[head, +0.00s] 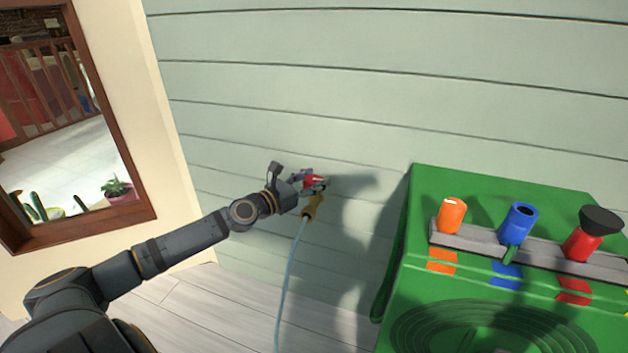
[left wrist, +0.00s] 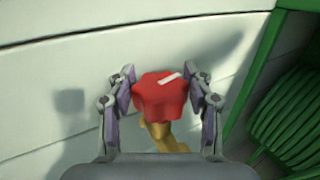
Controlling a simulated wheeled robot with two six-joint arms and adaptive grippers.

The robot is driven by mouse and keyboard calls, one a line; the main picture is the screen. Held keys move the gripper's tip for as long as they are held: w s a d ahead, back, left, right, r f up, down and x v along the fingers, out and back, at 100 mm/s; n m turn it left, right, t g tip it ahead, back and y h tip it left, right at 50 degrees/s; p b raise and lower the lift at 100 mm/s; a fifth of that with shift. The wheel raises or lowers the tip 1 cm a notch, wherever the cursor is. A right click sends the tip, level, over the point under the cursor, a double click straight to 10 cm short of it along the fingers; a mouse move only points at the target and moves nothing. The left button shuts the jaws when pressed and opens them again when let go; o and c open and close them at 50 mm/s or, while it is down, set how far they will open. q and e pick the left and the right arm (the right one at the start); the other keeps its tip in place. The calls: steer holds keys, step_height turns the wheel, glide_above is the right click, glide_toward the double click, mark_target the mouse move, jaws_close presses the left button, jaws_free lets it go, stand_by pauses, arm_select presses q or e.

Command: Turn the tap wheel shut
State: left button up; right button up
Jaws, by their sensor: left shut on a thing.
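The tap wheel (head: 314,180) is red and sits on the pale green plank wall, left of the green box. In the left wrist view the red wheel (left wrist: 160,97) has a white mark on its upper right and lies between my fingers. The brass tap body (head: 312,207) shows below it, and also under the wheel in the left wrist view (left wrist: 161,132). My left gripper (head: 311,181) is shut on the wheel, with one finger at each side (left wrist: 160,92). The wheel's far side is hidden. My right gripper is not in view.
A pale hose (head: 286,285) hangs from the tap to the floor. A green box (head: 412,260) with orange, blue and red cylinders on a grey strip stands to the right. A wooden-framed opening (head: 130,215) is at the left. Wall around the tap is clear.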

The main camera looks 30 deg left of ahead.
arm_select(q)
steer(key=shift+f, duration=0.3)
steer(key=o, duration=1.2)
steer(key=shift+s, duration=0.1)
steer(key=shift+r, duration=0.15)
